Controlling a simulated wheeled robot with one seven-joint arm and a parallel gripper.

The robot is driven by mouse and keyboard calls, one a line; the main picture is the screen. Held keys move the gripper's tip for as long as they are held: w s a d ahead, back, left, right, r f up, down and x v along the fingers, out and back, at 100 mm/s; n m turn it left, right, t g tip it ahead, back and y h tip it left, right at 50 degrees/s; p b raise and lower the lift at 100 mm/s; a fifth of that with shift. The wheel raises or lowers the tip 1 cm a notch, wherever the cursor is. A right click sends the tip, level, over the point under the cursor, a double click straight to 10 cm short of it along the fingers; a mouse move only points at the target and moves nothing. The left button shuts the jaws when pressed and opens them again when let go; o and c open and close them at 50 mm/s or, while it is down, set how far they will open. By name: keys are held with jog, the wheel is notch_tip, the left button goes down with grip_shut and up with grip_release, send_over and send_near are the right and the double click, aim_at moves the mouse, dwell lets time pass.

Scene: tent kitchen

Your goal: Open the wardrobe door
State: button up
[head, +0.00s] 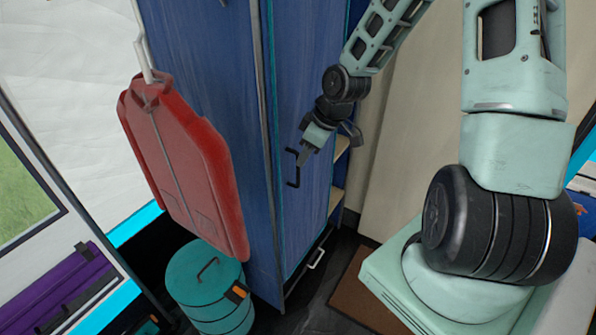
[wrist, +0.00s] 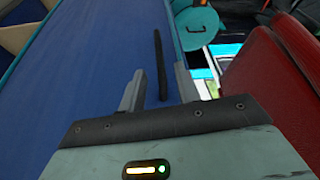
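The wardrobe (head: 205,60) is a tall blue cabinet in the middle of the head view. Its blue door (head: 297,95) has a teal edge and a black bar handle (head: 292,172). My gripper (head: 328,146) is open in front of the door, close to the handle's upper end. In the wrist view, the handle (wrist: 158,55) shows between the two spread fingers of my gripper (wrist: 159,86). I cannot tell whether a finger touches it. Pale shelves (head: 341,149) show past the door's right edge; whether the door stands ajar is unclear.
A drawer with a pale handle (head: 316,258) is under the door. Dark floor lies in front.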

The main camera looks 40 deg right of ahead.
send_over(298, 183)
jog(key=f, duration=0.5)
jog(key=shift+w+d+f, duration=0.2)
jog(key=shift+w+f, duration=0.05)
grip_shut()
